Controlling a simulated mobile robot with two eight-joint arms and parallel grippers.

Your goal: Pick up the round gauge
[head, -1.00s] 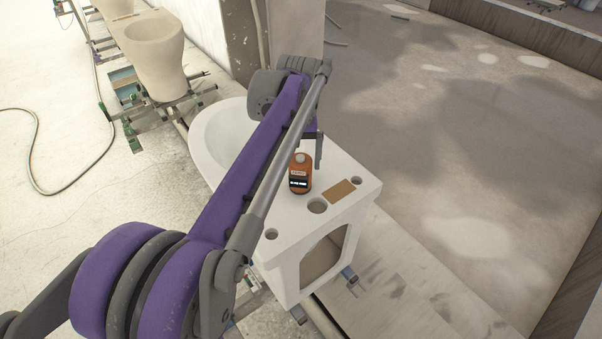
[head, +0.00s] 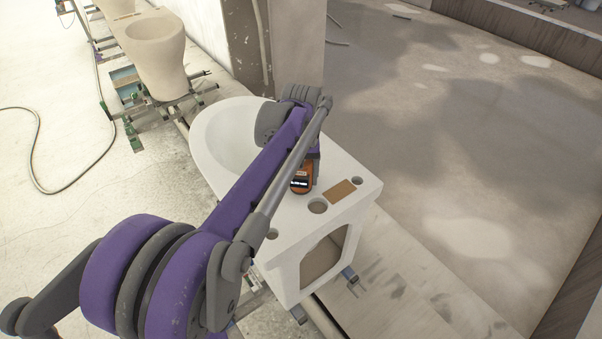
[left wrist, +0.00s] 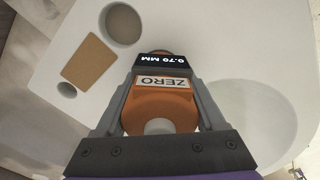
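The round gauge (head: 301,180) is orange with a dark display strip and stands on the flat rear deck of a white toilet body (head: 345,205). In the left wrist view the gauge (left wrist: 160,108) shows a "ZERO" label and a display reading 0.70 MM. My left gripper (left wrist: 160,92) is down around it, one finger on each side. The fingers look open, with narrow gaps to the gauge; firm contact does not show. In the head view my left arm hides part of the gauge and most of the gripper (head: 307,168). My right gripper is not in view.
A tan rectangular patch (head: 342,191) and a round hole (head: 317,206) lie beside the gauge on the deck. The bowl opening (head: 215,140) is on the other side. Another toilet body (head: 155,50) stands farther back. A hose (head: 35,160) lies on the left floor.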

